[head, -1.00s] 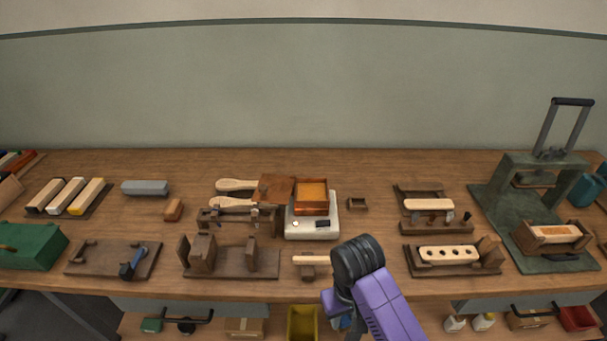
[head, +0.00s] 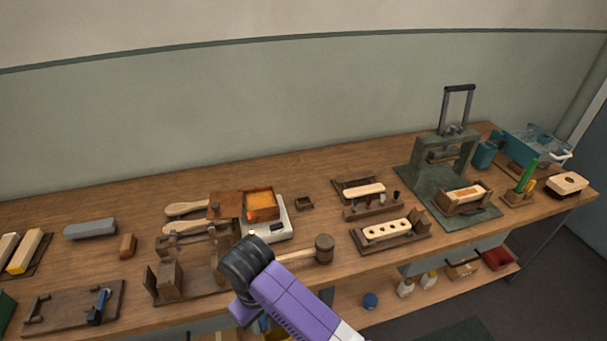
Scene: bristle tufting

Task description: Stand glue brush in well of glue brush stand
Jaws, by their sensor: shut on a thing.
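A small dark wooden block with a recess in its top, which looks like the glue brush stand (head: 304,203), sits on the bench just right of the glue pot. Its well looks empty. I cannot make out a glue brush anywhere in the head view. My purple arm with its black ringed joint reaches in from the bottom centre, over the bench's front edge. My gripper's fingers do not show, so whatever is between them is hidden too.
A copper box of orange glue (head: 262,204) stands on a white heater (head: 281,231) left of the stand. A mallet (head: 324,249) lies beside my arm. A drilled brush block (head: 387,230) and a green press (head: 444,160) are to the right. Bare bench lies behind the stand.

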